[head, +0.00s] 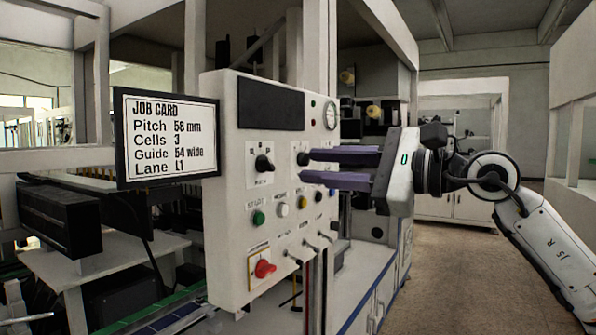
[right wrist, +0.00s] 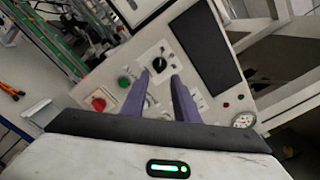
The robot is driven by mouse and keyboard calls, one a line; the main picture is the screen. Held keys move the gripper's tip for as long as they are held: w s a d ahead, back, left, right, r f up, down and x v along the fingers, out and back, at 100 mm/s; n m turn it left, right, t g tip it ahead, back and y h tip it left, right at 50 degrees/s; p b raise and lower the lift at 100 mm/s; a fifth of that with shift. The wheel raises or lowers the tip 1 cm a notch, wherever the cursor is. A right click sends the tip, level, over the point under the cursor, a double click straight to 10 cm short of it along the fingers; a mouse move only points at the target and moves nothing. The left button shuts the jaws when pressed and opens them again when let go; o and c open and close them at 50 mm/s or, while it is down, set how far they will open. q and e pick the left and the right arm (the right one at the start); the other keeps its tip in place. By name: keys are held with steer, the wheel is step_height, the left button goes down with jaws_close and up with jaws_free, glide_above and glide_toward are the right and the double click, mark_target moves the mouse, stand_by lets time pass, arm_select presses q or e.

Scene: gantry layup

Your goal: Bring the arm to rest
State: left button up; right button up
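My right gripper (head: 306,166) has two purple fingers that are apart with nothing between them. It is in front of the right part of a pale control panel (head: 225,240), its fingertips pointing left towards the panel face. In the right wrist view the fingers (right wrist: 160,78) point at the panel, and a black rotary knob (right wrist: 160,65) shows beyond and between their tips. I cannot tell whether the fingertips touch the panel. My right arm (head: 545,245) reaches in from the lower right. My left gripper is not in view.
The panel carries a black selector knob (head: 264,163), a green button (head: 258,218), a red knob (head: 264,268) and a gauge (head: 330,115). A job card (head: 168,138) stands at its left. Machinery fills the left side. Brown floor (head: 450,280) is open at the right.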

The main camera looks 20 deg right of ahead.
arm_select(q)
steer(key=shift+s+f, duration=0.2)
arm_select(e)
steer(key=shift+v, duration=0.95)
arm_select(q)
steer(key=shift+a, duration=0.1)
